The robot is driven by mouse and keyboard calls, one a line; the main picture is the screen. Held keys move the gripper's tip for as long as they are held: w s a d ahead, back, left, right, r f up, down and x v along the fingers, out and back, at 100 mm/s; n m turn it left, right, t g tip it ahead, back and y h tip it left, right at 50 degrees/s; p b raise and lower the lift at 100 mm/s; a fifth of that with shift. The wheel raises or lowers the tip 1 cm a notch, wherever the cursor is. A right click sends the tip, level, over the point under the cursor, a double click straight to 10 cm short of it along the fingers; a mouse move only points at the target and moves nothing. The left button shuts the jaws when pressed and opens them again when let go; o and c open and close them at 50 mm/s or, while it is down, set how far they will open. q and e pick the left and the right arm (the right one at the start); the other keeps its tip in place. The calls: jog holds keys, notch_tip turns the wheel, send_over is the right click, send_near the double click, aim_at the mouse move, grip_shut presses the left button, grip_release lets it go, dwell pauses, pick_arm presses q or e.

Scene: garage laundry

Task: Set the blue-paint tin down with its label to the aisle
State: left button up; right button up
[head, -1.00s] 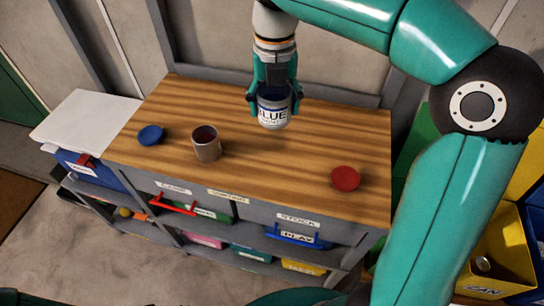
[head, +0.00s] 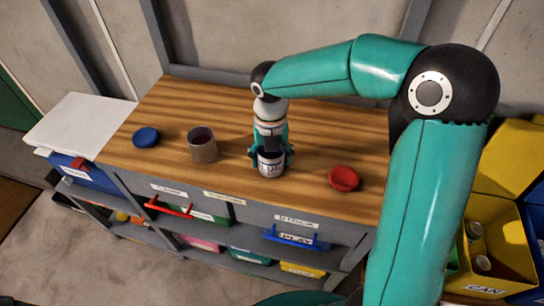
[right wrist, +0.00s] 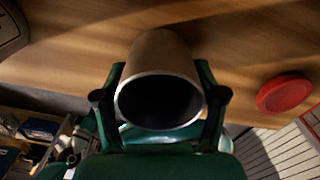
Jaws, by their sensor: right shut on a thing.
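The blue-paint tin (head: 271,168) is a small grey tin with a white label. My right gripper (head: 271,154) is shut on it from above, one finger on each side. The tin is upright at the middle of the wooden bench top, and its base looks at or very near the wood. The label faces the head camera and the bench's front edge, its lettering partly hidden by the fingers. In the right wrist view the tin (right wrist: 160,58) sits between both fingers, its dark open mouth towards the camera. My left gripper is not in view.
A second open tin (head: 203,150) stands left of the held one. A blue lid (head: 146,137) lies farther left; a red lid (head: 344,178) lies to the right. Labelled bins fill the shelves below. Yellow bins (head: 498,240) stand at the right. The bench behind the tin is clear.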

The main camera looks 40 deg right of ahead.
jog(key=shift+f, duration=0.15)
jog(key=o, duration=1.3)
jog(key=shift+c, duration=0.2)
notch_tip(320, 180, up, 12)
jog(key=shift+p, duration=0.4)
